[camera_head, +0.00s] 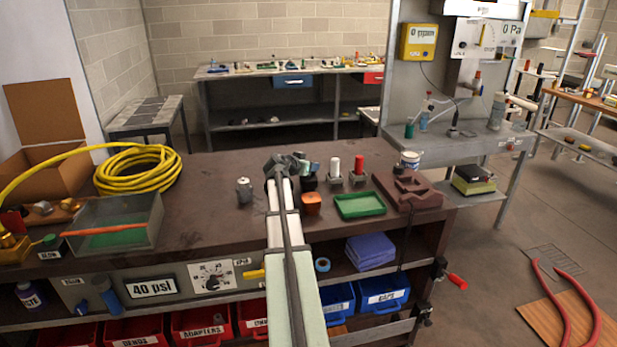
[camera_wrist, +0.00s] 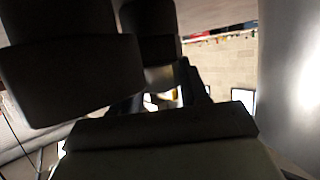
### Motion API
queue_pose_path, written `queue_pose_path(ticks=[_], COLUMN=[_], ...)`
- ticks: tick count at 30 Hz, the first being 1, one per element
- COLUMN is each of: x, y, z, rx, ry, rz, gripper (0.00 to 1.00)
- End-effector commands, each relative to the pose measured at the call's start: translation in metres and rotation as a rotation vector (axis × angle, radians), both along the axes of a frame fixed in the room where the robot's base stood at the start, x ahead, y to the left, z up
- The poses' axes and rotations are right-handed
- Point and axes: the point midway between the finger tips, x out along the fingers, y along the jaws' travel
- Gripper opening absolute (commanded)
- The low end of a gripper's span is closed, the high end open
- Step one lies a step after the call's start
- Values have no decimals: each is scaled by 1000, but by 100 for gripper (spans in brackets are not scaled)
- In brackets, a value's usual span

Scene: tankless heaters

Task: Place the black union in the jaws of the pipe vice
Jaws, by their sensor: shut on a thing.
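My gripper (camera_head: 284,165) is at the end of my outstretched arm, above the middle of the brown workbench. It is shut on a dark piece that looks like the black union; the fingers largely hide it in the head view. In the wrist view, large dark stepped shapes (camera_wrist: 70,75) fill the upper left, close to the camera; I cannot tell their full outline. A reddish-brown block with a stepped, slotted top (camera_head: 408,189), which may be the pipe vice, sits at the bench's right end, right of my gripper and apart from it.
A green tray (camera_head: 360,205) lies between my gripper and the brown block. An orange fitting (camera_head: 312,204), red-topped (camera_head: 359,165) and white-topped (camera_head: 335,165) pieces stand near my gripper. A grey fitting (camera_head: 244,190) and yellow hose coil (camera_head: 137,170) are to the left.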

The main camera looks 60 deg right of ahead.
Motion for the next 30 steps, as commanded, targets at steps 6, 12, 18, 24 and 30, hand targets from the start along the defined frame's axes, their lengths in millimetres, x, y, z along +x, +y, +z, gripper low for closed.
queue_pose_path(ticks=[6,12,18,24,30], x=[0,0,1,1,1], y=[0,0,0,-1,-1], z=[0,1,9,36,67], rx=[0,-1,-2,-4,-3], ry=[0,0,-1,-1,-1], rz=[1,1,1,1,0], gripper=[0,0,0,0,0])
